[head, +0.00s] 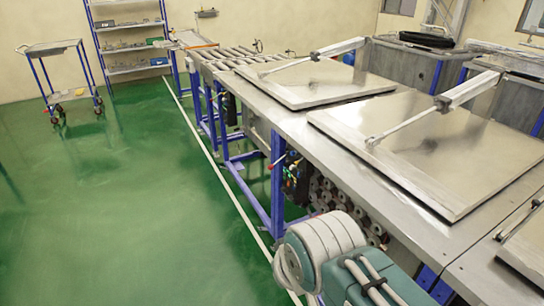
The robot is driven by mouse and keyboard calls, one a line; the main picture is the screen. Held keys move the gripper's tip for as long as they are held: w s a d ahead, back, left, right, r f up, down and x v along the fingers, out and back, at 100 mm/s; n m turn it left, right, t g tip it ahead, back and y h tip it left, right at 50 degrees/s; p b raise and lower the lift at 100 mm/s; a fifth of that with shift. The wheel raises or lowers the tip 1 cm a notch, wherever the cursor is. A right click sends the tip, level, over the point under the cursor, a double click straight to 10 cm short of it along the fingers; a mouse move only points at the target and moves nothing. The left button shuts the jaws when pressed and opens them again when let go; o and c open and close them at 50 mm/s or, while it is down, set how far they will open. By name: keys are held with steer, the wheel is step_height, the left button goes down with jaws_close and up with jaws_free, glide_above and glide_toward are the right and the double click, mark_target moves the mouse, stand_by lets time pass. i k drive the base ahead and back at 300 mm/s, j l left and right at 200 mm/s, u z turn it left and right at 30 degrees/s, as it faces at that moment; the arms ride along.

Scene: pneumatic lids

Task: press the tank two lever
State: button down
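A metal tank lid (430,145) lies flat on the steel bench at the right, with a pneumatic arm (440,105) across it. A second lid (315,82) lies flat farther back, also with an arm (315,55) over it. A small red-tipped lever (279,160) sticks out from the bench's left side, beside dark valve parts (296,178). I cannot tell which tank is tank two, or whether this lever belongs to it. My arm shows at the bottom in grey and teal and hides part of the bench's lower side. My gripper is not in view.
The steel bench (262,112) on blue legs runs away from me. Part of another lid (525,245) shows at the lower right. A roller conveyor (225,57), a shelf rack (130,45) and a trolley (50,48) stand behind. The green floor (120,210) at left is clear.

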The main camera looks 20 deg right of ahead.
mark_target(271, 167)
steer(key=i+j+z, duration=0.15)
steer(key=i+z, duration=0.2)
steer(key=i, duration=0.15)
steer(key=i+j+z, duration=0.35)
steer(key=i, duration=0.15)
steer(key=i+j+z, duration=0.35)
steer(key=i+l, duration=0.1)
